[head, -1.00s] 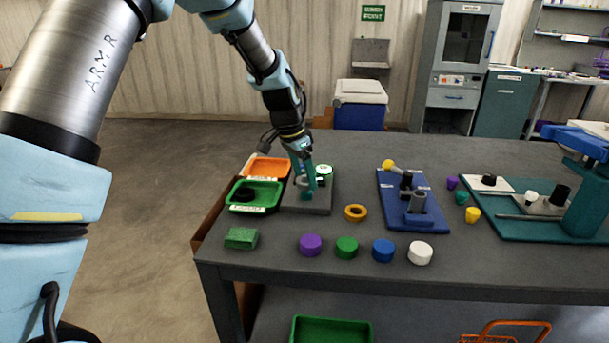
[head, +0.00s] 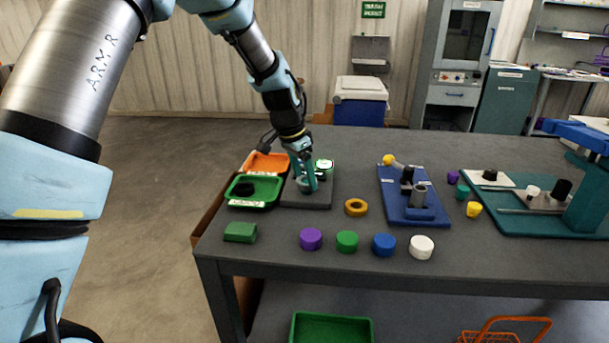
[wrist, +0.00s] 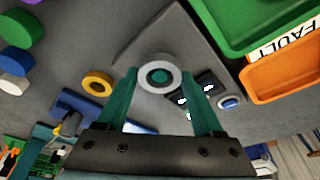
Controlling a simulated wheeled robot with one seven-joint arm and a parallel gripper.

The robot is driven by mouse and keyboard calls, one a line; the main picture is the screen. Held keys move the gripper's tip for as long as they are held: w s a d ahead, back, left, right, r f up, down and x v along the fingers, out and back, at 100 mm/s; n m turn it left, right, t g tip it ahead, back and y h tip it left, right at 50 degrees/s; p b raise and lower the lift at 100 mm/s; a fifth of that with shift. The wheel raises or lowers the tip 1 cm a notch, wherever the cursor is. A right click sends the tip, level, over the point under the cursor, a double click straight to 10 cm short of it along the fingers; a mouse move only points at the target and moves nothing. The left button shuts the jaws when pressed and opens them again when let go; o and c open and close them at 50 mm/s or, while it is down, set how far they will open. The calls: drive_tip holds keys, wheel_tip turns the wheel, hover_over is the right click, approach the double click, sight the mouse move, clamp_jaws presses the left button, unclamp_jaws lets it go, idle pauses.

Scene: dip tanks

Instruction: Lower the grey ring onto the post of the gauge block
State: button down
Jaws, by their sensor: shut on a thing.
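The grey ring (wrist: 146,82) is held between the teal fingertips of my gripper (wrist: 160,73). In the head view, my gripper (head: 306,183) is over the gauge block (head: 318,202), a flat dark grey plate, and the ring (head: 305,186) shows small between its fingers. In the wrist view, a teal post (wrist: 159,76) shows inside the ring's hole, roughly centred. The block (wrist: 196,45) lies behind the ring. I cannot tell whether the ring is around the post or just above it, nor whether it touches the block.
A green tray (head: 262,204) with a black piece and an orange tray (head: 281,161) are close on the left. A yellow ring (head: 356,207) and a blue fixture (head: 418,217) are to the right. Several coloured discs line the front.

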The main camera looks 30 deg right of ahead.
drive_tip(key=shift+f+b, duration=0.5)
drive_tip(key=shift+f, duration=0.3)
idle(0.5)
unclamp_jaws()
idle(0.4)
drive_tip(key=shift+r+p, duration=2.65)
drive_tip(key=shift+r, duration=1.4)
